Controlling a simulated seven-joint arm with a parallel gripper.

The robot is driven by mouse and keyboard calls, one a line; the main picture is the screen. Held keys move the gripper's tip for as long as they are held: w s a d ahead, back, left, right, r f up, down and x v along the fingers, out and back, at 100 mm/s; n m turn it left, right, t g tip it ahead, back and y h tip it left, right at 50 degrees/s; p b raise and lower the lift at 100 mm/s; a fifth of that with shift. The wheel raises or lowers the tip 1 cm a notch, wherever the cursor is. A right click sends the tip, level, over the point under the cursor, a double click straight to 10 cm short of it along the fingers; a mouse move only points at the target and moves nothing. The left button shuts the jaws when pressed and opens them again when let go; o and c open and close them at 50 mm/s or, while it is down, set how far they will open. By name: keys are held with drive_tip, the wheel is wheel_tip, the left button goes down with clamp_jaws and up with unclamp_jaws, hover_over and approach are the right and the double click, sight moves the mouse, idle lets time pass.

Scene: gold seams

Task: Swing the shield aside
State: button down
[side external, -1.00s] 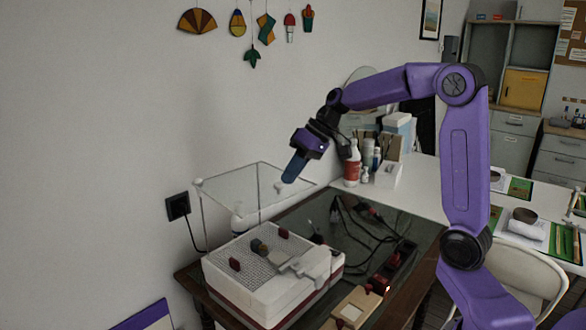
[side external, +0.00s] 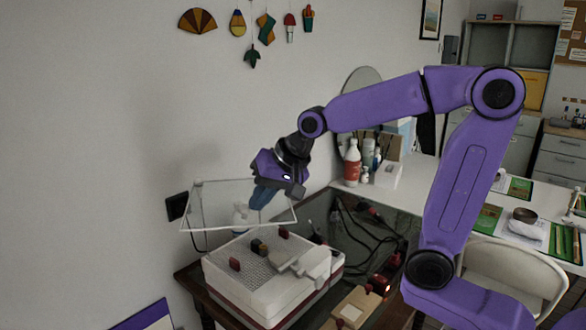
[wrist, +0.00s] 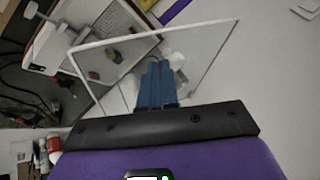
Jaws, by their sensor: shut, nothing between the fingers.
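The shield (side external: 215,205) is a clear panel with a thin white frame, hanging tilted above the left part of the white machine (side external: 262,298) with its grid top. In the wrist view the shield's white edge (wrist: 110,40) crosses above my fingers. My gripper (side external: 262,196) has its blue fingers together and empty, at the right side of the shield; they also show in the wrist view (wrist: 157,82), overlapping the panel. Whether they touch it I cannot tell. Dark red clips (side external: 234,264) and a small dark and yellow piece (side external: 259,246) are on the grid.
A white and red bottle (side external: 352,163) and other containers stand on the white table behind. Cables (side external: 365,225) lie on the dark glass table. A wooden block (side external: 352,308) is at the front right. The wall (side external: 100,150) is close on the left.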

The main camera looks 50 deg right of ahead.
drive_tip(key=a+m+h, duration=0.1)
drive_tip(key=a, duration=0.2)
drive_tip(key=w+a+m, duration=0.1)
drive_tip(key=a+m, duration=0.1)
drive_tip(key=a, duration=0.1)
drive_tip(key=w+a+m+h, duration=0.1)
drive_tip(key=a, duration=0.2)
drive_tip(key=shift+w+a+h, duration=0.1)
drive_tip(key=shift+a+h, duration=0.1)
drive_tip(key=shift+h, duration=0.1)
drive_tip(key=w+a+m+h, duration=0.2)
drive_tip(key=w+a+m, duration=0.2)
drive_tip(key=w+a, duration=0.2)
drive_tip(key=shift+w+a, duration=0.15)
drive_tip(key=shift+a, duration=0.9)
